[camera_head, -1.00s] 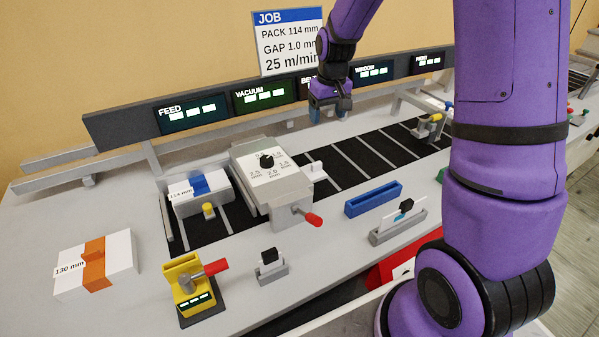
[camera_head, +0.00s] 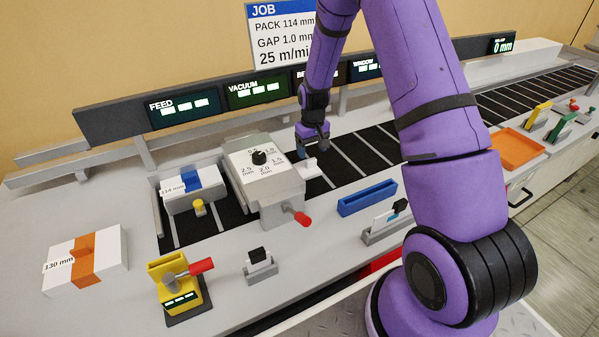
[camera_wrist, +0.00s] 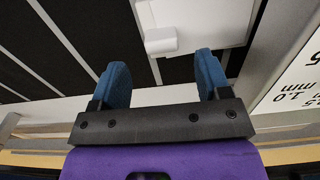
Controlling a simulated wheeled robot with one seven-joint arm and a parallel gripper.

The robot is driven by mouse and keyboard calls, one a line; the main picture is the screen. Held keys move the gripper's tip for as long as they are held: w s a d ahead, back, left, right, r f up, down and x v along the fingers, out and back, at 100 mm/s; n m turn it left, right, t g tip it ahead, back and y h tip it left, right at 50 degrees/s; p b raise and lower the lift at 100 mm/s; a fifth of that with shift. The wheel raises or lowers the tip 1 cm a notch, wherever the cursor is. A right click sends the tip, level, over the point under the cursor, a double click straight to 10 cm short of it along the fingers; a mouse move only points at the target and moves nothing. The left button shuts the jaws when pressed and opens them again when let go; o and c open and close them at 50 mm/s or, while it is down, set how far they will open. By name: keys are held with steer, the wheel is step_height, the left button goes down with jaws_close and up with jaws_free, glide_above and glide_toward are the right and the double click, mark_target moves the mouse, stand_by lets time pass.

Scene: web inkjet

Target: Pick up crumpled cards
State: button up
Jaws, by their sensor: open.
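A small white piece (camera_head: 309,168) lies on the dark belt just right of the grey feeder unit. In the wrist view a white block (camera_wrist: 160,41) shows beyond my fingertips, against a larger white sheet-like surface (camera_wrist: 206,22). I cannot tell whether these are crumpled cards. My gripper (camera_head: 311,150) is over the belt, close to the white piece, pointing down. In the wrist view my gripper (camera_wrist: 161,72) has its two blue fingers apart with nothing between them.
The feeder unit (camera_head: 275,190) with its dial and red-tipped lever stands close left of my gripper. A blue tray (camera_head: 367,199) and a grey card holder (camera_head: 384,228) are in front. An orange tray (camera_head: 517,150) is at right. The display rail (camera_head: 120,118) runs behind.

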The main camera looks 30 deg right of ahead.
mark_target(311, 159)
steer(key=shift+a+f, duration=0.1)
steer(key=shift+f, duration=2.65)
steer(key=c, duration=1)
